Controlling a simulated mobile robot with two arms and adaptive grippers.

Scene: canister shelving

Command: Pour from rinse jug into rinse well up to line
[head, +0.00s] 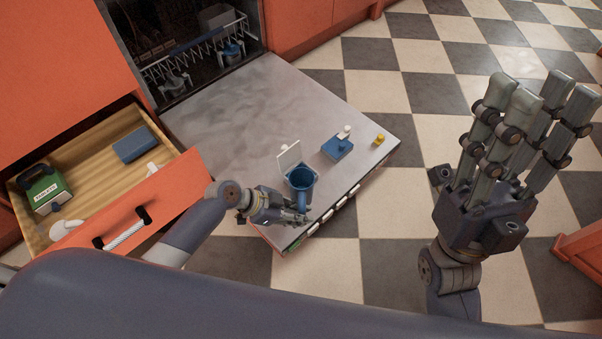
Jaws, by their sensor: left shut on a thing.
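A blue jug (301,178) is over the open dishwasher door, its dark opening facing up toward the camera. My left gripper (299,211) is shut on the jug at its near side, by the handle. I cannot tell whether the jug touches the door or is tilted. A white raised flap (289,156) stands just behind the jug. The rinse well and its line are not clearly visible; the jug may hide them. No liquid or stream can be made out. My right gripper (535,110) is open and empty, raised over the floor at the right.
The dishwasher door (230,110) lies open, with a blue block with a white knob (337,147) and a small yellow piece (379,139) on it. An open drawer (95,170) at left holds a green box (45,190) and a blue box (135,145). The rack (195,45) is behind.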

